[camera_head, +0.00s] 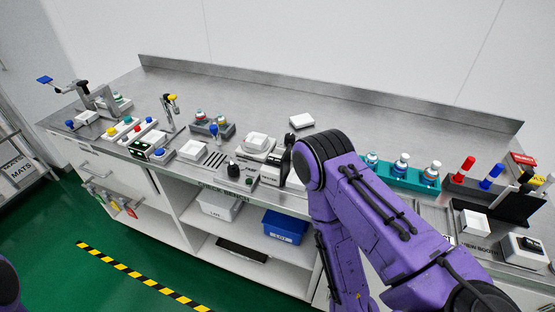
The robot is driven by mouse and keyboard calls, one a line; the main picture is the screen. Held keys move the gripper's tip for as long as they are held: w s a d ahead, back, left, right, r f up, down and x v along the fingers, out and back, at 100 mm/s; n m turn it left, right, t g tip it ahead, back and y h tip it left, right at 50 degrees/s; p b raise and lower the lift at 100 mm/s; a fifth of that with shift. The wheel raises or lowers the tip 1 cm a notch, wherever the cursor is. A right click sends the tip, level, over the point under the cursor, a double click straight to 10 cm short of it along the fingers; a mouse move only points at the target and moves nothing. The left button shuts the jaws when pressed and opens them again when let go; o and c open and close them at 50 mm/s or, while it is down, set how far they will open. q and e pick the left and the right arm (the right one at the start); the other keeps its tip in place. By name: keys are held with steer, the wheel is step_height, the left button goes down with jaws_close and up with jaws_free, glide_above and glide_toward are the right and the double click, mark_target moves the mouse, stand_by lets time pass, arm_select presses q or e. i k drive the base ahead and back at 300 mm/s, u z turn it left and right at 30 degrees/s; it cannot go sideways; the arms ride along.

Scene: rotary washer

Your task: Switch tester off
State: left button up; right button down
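I cannot tell for sure which device is the tester. A small dark panel with a black knob (233,168) lies at the front edge of the bench, above the words CHECK BENCH. Right of it stands a white and black device (271,173), partly hidden by my purple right arm. The setting of the knob is too small to read. My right arm crosses the front of the bench, bends at the top and runs down past the bench edge; its gripper is not visible. Only a bit of purple shows at the lower left corner, and no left gripper is visible.
The steel bench (350,137) has a raised back edge and clear room at the back. Left are button boxes (122,128), a tap (170,108) and a white scale-like tray (257,144). Right are a teal bottle rack (408,180) and colored markers (491,176).

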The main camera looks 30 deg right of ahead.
mark_target(271, 160)
steer(key=u, duration=0.5)
steer(key=k, duration=1.25)
steer(key=z, duration=0.1)
steer(key=i, duration=0.85)
steer(key=z, duration=0.4)
